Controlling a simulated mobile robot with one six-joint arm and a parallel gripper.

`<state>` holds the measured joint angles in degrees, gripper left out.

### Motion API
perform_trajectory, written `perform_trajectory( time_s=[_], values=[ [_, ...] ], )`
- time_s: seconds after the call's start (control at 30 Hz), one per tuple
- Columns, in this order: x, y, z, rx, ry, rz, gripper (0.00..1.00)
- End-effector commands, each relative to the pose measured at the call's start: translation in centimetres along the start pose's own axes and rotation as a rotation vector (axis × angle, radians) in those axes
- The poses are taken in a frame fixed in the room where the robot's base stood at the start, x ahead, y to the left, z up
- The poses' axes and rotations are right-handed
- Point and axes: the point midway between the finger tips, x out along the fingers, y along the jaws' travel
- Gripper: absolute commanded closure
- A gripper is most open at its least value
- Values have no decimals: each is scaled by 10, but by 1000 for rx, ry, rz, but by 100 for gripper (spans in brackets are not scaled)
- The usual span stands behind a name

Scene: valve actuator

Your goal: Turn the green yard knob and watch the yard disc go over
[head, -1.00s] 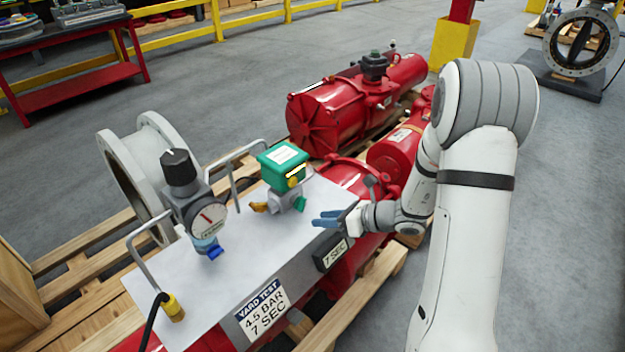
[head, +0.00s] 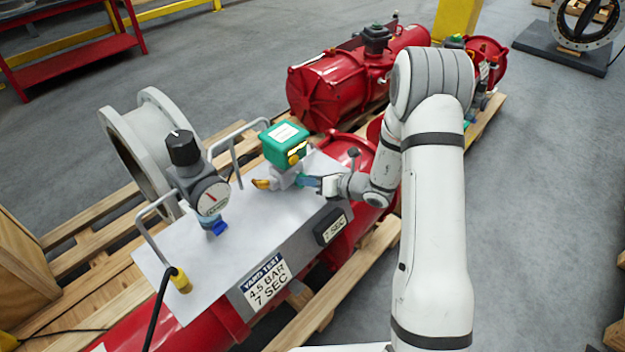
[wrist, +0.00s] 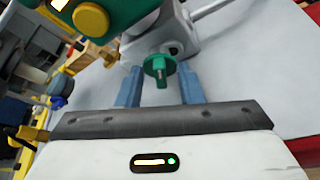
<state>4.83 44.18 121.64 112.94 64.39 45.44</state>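The green knob (wrist: 160,68) sticks out from a grey valve body (wrist: 168,42) in the wrist view, its grip bar roughly upright. My gripper (wrist: 160,80) is open, with one blue finger on each side of the knob and a gap on both sides. In the head view my gripper (head: 308,181) reaches the grey body under the green box (head: 286,145) from the right; its fingers mostly hide the knob there. A round flanged valve (head: 588,42) stands at the top right, cut by the frame edge; a dark disc edge shows inside.
A regulator with a black knob (head: 182,148) and gauge (head: 212,198) stands left on the pale plate (head: 190,270). Bent grey handles (head: 155,255) rise from it. Red cylinders (head: 330,95) lie behind on wooden pallets.

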Motion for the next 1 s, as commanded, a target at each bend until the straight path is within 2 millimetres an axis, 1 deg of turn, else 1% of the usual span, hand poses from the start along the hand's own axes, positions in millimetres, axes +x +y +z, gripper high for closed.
perform_trajectory(
  time_s=[0.17, 0.2, 0.6, 0.73, 0.77, 1.0],
  values=[
    [0, 0, 0, 0, 0, 0, 66],
    [0, 0, 0, 0, 0, 0, 68],
    [-1, -1, 0, 0, -1, -1, 100],
    [-1, -1, 0, 0, -1, -1, 100],
    [-4, -4, 1, 1, -2, -4, 100],
    [-1, -2, -1, -35, -2, -16, 100]
  ],
)
